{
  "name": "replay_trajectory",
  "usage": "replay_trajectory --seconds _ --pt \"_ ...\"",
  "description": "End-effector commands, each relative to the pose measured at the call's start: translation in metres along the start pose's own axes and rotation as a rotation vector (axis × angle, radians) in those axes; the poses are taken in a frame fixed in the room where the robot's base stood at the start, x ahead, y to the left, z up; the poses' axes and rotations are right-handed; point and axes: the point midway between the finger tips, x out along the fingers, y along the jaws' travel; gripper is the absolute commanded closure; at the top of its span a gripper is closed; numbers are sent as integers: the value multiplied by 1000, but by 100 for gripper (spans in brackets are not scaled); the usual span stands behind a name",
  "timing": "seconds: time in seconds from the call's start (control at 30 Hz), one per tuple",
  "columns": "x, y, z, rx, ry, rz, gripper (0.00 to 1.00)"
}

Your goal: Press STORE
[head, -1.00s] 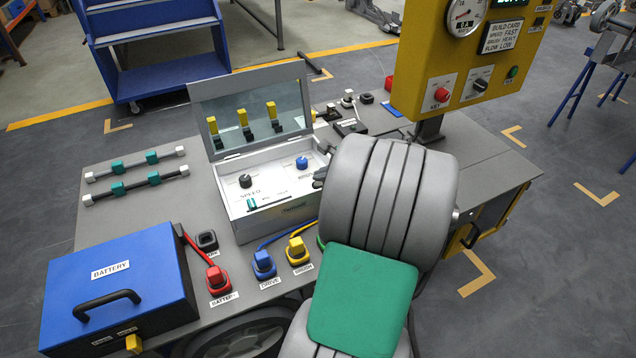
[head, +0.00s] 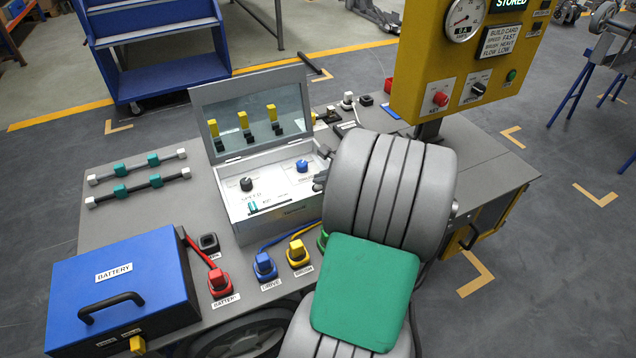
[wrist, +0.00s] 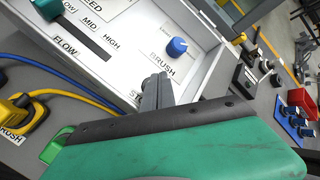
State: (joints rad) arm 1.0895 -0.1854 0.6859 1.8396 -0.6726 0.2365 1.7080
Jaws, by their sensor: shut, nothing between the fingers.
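The open white control box (head: 290,205) stands on the grey bench, with a black SPEED knob (head: 246,184), a blue BRUSH knob (head: 302,165) and a green FLOW slider (head: 252,206). In the wrist view, part of a label starting "ST" (wrist: 138,95) shows beside my gripper (wrist: 155,95). My gripper is shut and empty, its tips at the box panel below the blue knob (wrist: 177,46). The STORE button itself is hidden behind the fingers, so contact cannot be told. The display (head: 508,4) on the yellow panel reads STORED.
The yellow panel (head: 470,65) with gauge and knobs rises at the back right. A blue battery box (head: 125,290) and red, blue and yellow plugs (head: 298,251) sit at the front. The box's raised lid (head: 250,105) stands behind the controls.

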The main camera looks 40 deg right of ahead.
Motion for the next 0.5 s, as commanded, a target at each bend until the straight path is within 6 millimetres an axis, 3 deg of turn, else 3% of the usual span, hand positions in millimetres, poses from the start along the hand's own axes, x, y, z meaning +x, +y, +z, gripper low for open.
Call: replay_trajectory --seconds 0.27,0.5 --pt "-1 -1 1 0 0 0 100" --pt "-19 -14 14 -1 0 -1 100"
